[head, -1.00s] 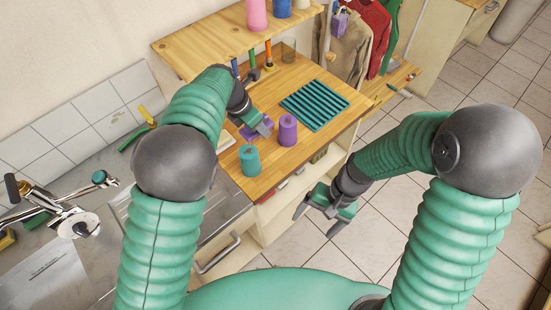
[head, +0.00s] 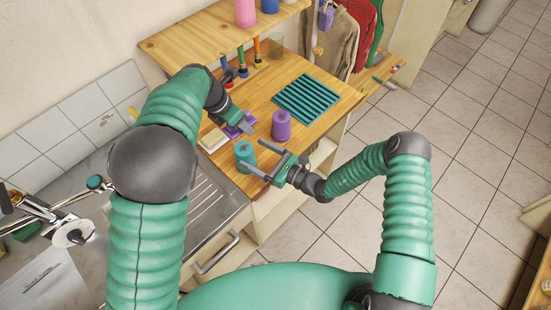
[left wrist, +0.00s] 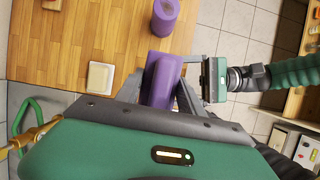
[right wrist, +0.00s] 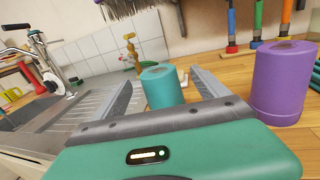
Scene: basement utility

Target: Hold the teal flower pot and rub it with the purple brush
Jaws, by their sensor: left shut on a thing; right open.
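The teal flower pot (head: 245,156) stands upright on the wooden counter near its front edge; the right wrist view also shows it (right wrist: 161,87). My right gripper (head: 264,160) is open, its fingers pointing at the pot, which appears between the fingertips in the right wrist view. I cannot tell whether they touch it. My left gripper (head: 243,128) is shut on the purple brush (left wrist: 160,82), low over the counter behind the pot. The brush is partly hidden by the gripper in the head view. A purple pot (head: 281,125) stands upright right of the brush.
A teal ribbed mat (head: 307,98) lies further back on the counter. A cream block (head: 212,140) lies left of the brush. A metal sink drainer (head: 203,195) borders the counter at the left. A wooden shelf (head: 205,38) with pots on it hangs above the back.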

